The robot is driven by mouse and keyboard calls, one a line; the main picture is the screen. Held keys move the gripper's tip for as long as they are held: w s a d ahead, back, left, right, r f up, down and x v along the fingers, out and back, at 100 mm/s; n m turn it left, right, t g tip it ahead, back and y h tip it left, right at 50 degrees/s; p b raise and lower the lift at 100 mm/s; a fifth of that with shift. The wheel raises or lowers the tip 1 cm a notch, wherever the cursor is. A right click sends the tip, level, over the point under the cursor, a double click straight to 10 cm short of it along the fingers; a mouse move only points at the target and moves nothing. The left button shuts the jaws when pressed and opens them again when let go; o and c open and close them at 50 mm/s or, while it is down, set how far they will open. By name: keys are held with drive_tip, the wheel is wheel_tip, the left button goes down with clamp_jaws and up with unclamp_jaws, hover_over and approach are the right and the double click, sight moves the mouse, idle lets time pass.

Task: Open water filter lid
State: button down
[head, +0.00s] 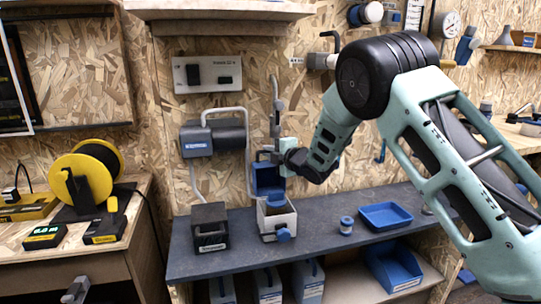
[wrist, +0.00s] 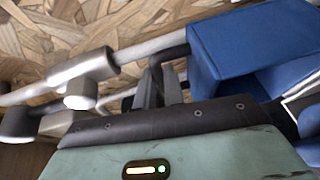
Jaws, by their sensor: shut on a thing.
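The water filter is a small white box (head: 277,220) with a blue knob on its front, standing on the dark bench. Its blue lid (head: 268,180) stands raised and tilted up at the back, so the top of the box looks open. My gripper (head: 275,155) is at the upper edge of the lid, shut on it. In the wrist view the fingers (wrist: 158,88) are close together just left of the blue lid (wrist: 245,45). The exact contact between fingers and lid is partly hidden.
A metal pipe with a valve (head: 277,105) runs down the wall close to my gripper; pipe fittings (wrist: 85,75) also show near the fingers. A black box (head: 209,228) stands left of the filter.

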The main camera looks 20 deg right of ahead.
drive_tip(key=c, duration=1.5)
unclamp_jaws()
drive_tip(key=shift+w, duration=0.15)
drive_tip(key=v, duration=1.7)
drive_tip(key=shift+s+d+b, duration=0.1)
drive_tip(key=shift+s+b, duration=0.15)
drive_tip(key=shift+b, duration=0.1)
